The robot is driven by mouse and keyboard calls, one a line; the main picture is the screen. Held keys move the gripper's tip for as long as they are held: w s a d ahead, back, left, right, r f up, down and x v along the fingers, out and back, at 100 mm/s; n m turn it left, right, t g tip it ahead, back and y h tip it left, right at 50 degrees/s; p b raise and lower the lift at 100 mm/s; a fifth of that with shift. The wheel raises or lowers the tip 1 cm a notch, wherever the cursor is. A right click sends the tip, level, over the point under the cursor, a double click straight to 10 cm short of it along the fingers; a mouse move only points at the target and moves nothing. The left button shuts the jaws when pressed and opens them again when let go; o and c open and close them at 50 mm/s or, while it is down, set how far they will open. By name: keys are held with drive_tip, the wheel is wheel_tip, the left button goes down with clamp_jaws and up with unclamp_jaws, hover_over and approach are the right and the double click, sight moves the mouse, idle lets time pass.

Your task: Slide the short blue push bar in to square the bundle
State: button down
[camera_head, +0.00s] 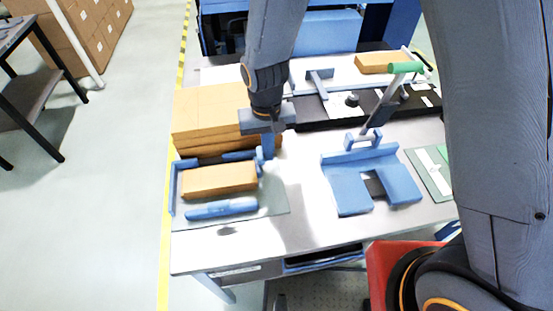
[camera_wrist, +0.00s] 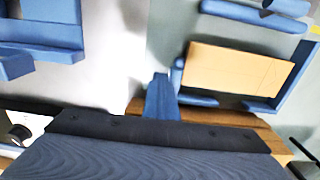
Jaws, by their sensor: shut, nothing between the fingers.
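The tan kraft bundle (camera_head: 218,180) lies flat in a blue squaring frame on a grey-green mat; it also shows in the wrist view (camera_wrist: 235,70). A short blue bar (camera_head: 261,169), which looks like the push bar, stands at the bundle's right end, partly hidden by my gripper. In the wrist view this short bar (camera_wrist: 177,76) is at the bundle's left end, with a thin gap between them. My gripper (camera_head: 267,153) is shut and empty, pointing down on the bar's outer side. Its blue fingers (camera_wrist: 162,97) look very close to the bar; I cannot tell if they touch.
A longer blue bar (camera_head: 222,208) lies along the bundle's front side, and a blue wall (camera_head: 173,190) closes its left end. Stacked kraft sheets (camera_head: 208,115) stand behind. A blue slotted fixture (camera_head: 372,180) stands to the right; bare table lies between.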

drive_tip(key=shift+s+a, duration=0.15)
drive_tip(key=shift+a, duration=0.45)
drive_tip(key=shift+s+a, duration=0.15)
drive_tip(key=shift+a, duration=0.4)
drive_tip(key=shift+w+d+p, duration=0.2)
drive_tip(key=shift+w+d, duration=0.1)
drive_tip(key=shift+d, duration=0.85)
drive_tip(key=shift+w+d+p, duration=0.25)
drive_tip(key=shift+w+d, duration=0.05)
drive_tip(key=shift+d, duration=0.9)
drive_tip(key=shift+w+d+p, duration=0.2)
drive_tip(key=shift+w+d, duration=0.1)
drive_tip(key=shift+d, duration=0.85)
wheel_tip(320, 180, up, 7)
drive_tip(key=p, duration=0.5)
drive_tip(key=shift+p, duration=0.3)
